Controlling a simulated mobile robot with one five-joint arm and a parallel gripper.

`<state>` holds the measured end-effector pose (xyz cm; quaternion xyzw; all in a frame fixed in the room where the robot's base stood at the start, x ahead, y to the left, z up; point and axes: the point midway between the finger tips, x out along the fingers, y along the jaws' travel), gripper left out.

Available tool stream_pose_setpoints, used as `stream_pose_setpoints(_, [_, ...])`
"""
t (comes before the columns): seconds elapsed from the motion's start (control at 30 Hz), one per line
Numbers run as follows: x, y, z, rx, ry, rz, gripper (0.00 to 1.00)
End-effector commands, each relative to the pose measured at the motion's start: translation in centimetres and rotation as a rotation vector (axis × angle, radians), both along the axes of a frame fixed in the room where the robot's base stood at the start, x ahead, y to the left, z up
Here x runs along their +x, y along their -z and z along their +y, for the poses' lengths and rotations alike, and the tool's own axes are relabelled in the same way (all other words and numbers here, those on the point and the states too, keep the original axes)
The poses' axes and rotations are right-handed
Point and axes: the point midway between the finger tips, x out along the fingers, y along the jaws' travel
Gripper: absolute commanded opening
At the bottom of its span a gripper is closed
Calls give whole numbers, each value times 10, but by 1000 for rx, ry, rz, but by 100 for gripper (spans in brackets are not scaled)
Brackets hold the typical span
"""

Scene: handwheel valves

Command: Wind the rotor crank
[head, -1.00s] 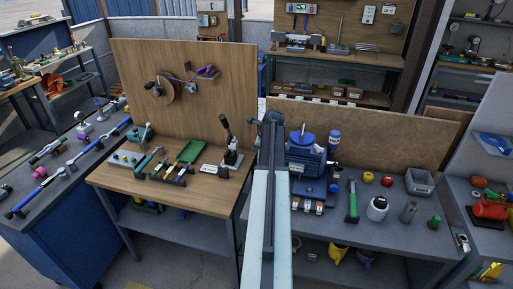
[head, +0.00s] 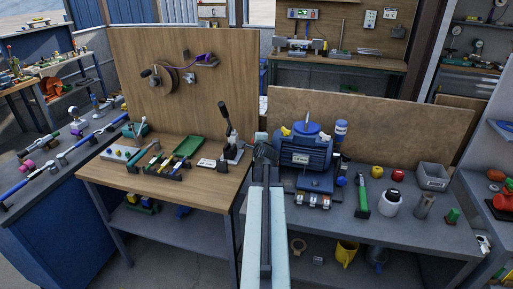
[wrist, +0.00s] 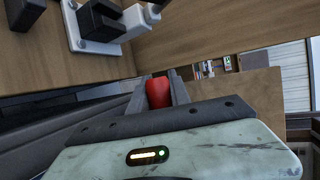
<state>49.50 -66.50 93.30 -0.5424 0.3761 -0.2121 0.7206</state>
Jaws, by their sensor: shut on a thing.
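A brown disc (head: 170,80) with a dark handle knob (head: 146,73) is mounted on the upright wooden board at the left in the head view. It looks like a crank, but I cannot be sure it is the rotor crank. My gripper (head: 262,148) is at the centre of the head view, between a black upright lever and a blue motor, apart from the disc. In the wrist view my gripper (wrist: 158,92) is shut on a red rounded thing (wrist: 159,92). What the red thing belongs to is hidden.
The black lever (head: 229,125) on its white base stands just left of my gripper. The blue motor (head: 303,158) stands just right. A green tray (head: 188,146) and a rack lie on the wooden bench. A hammer (head: 361,197) and jar (head: 387,204) are farther right.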

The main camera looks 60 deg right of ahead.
Motion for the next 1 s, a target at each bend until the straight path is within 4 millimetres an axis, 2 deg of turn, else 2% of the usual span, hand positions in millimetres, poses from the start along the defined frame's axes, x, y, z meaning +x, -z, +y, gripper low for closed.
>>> stream_pose_setpoints(0.03, [-1,5,1,-16,1,-5,0])
stream_pose_setpoints(0.73, [0,0,2,-77,0,-23,0])
stream_pose_setpoints(0.77, [0,0,2,-77,0,-23,29])
stream_pose_setpoints(0.8, [0,0,2,-76,-1,-24,40])
stream_pose_setpoints(0.83, [0,0,2,-76,-1,-24,45])
stream_pose_setpoints(1.0, [0,0,2,-76,-1,-24,45])
